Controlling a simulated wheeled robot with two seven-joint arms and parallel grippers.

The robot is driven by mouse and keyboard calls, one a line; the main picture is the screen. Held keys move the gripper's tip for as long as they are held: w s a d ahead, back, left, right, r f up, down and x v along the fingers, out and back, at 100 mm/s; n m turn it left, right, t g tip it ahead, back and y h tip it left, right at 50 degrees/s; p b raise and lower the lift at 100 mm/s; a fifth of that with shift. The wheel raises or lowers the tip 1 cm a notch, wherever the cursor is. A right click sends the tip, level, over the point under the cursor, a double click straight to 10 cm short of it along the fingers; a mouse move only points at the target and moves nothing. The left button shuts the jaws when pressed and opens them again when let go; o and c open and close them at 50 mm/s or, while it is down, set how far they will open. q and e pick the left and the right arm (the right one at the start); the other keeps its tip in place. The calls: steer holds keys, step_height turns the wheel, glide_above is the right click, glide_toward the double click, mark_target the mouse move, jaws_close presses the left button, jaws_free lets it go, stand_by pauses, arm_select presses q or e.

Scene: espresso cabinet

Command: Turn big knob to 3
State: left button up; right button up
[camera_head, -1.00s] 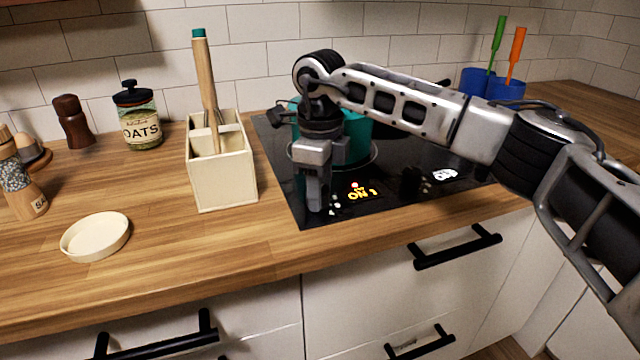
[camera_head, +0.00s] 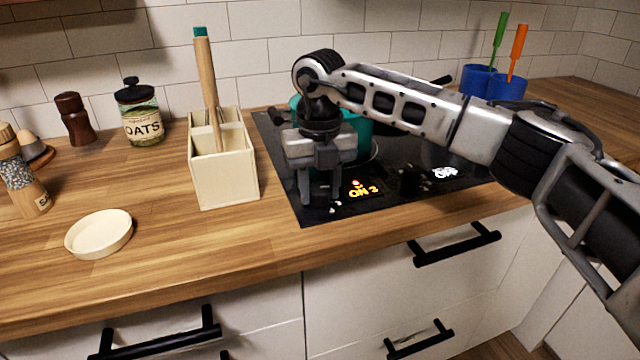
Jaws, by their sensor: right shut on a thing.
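My right gripper (camera_head: 320,207) points straight down at the front left part of the black cooktop (camera_head: 290,195). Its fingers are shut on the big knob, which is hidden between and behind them. A lit display (camera_head: 363,189) just right of the fingers shows yellow "ON" and a digit that looks like 3, though it is small and blurred. A second, white display (camera_head: 445,173) glows farther right on the cooktop. My left gripper is not in view.
A teal pot (camera_head: 357,135) stands on the cooktop behind my gripper. A cream utensil box (camera_head: 225,180) stands close to the left. A shallow cream dish (camera_head: 99,234), an oats jar (camera_head: 142,122) and blue cups (camera_head: 507,88) stand farther off.

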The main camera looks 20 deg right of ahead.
mark_target(319, 189)
steer(key=shift+m, duration=1.5)
steer(key=o, duration=1)
step_height(319, 189, up, 16)
steer(key=shift+r, duration=0.1)
